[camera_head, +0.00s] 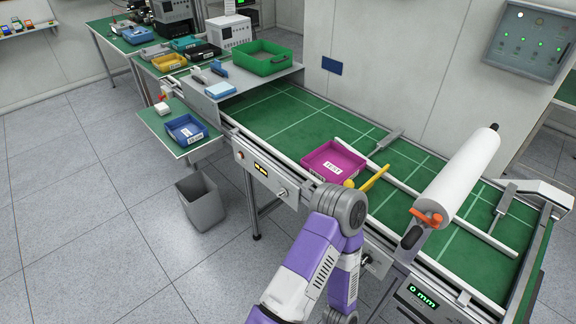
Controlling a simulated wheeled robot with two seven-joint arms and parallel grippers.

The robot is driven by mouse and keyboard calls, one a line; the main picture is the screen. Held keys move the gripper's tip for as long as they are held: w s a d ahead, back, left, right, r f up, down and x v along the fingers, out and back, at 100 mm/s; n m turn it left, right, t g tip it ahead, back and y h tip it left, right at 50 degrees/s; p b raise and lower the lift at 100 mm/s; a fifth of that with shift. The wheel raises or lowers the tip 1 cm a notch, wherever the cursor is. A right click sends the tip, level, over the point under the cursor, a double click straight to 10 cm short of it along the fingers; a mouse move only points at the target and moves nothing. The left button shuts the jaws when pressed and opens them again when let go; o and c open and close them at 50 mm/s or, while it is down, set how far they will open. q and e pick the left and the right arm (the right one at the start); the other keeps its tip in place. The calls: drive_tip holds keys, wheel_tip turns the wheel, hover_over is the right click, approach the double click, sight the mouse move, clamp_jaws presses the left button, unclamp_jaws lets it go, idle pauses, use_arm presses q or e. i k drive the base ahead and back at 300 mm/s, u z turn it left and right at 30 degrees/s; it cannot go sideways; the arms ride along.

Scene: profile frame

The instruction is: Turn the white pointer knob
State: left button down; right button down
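A small pale knob (283,192) sits on the front rail of the green conveyor, right of a small lit display (262,170). It may be the white pointer knob, but it is too small to read its pointer direction. Another small dark and pale fitting (366,261) shows on the front face farther right, beside my arm, and I cannot tell what it is. One of my purple and white arms rises from the bottom centre and bends in front of the conveyor, hiding part of its front. Neither gripper shows in this view.
A magenta bin (334,161) stands on the green conveyor (300,118), near yellow bars (373,179). A white roll (468,170) with an orange lever (428,217) stands at right. A display (422,297) reads 0 mm. A grey waste bin (201,202) stands on the floor at left.

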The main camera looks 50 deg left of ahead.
sight(283, 192)
drive_tip(key=u, duration=2)
drive_tip(key=k, duration=0.65)
drive_tip(key=u, duration=0.8)
drive_tip(key=i, duration=1.4)
drive_tip(key=z, duration=0.3)
